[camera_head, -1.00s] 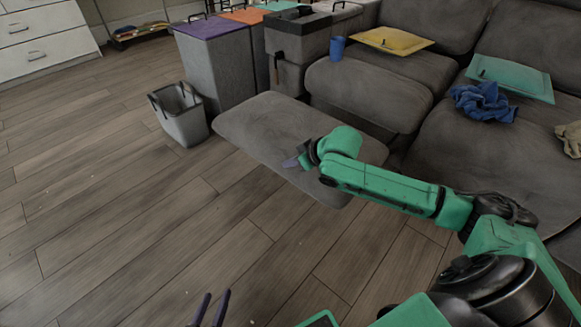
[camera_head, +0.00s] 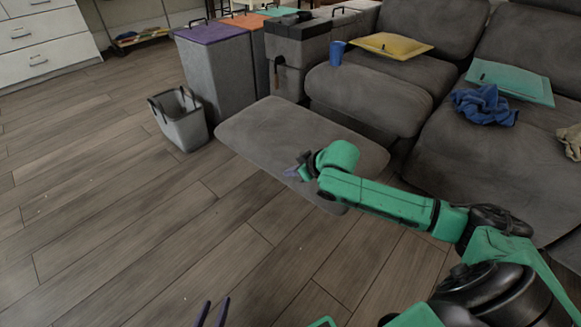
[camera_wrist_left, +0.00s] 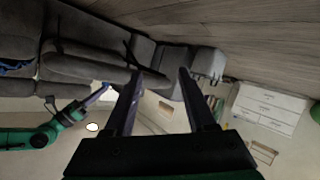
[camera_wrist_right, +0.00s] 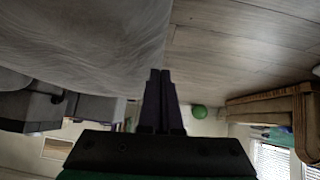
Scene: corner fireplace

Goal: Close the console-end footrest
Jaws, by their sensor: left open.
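The console-end footrest (camera_head: 275,130) is a grey padded panel extended out from the seat by the console (camera_head: 296,50), over the floor. In the right wrist view, the footrest (camera_wrist_right: 80,45) fills the upper left. My right gripper (camera_head: 289,171) is at the footrest's front edge; its fingers (camera_wrist_right: 160,75) are together with nothing between them. I cannot tell whether they touch the footrest.
A grey basket (camera_head: 182,122) stands on the floor left of the footrest. Lidded bins (camera_head: 216,75) stand behind it. A blue cup (camera_head: 337,53), a yellow cushion (camera_head: 392,45), a teal cushion (camera_head: 510,82) and a blue cloth (camera_head: 484,104) lie on the sofa. The floor at left is clear.

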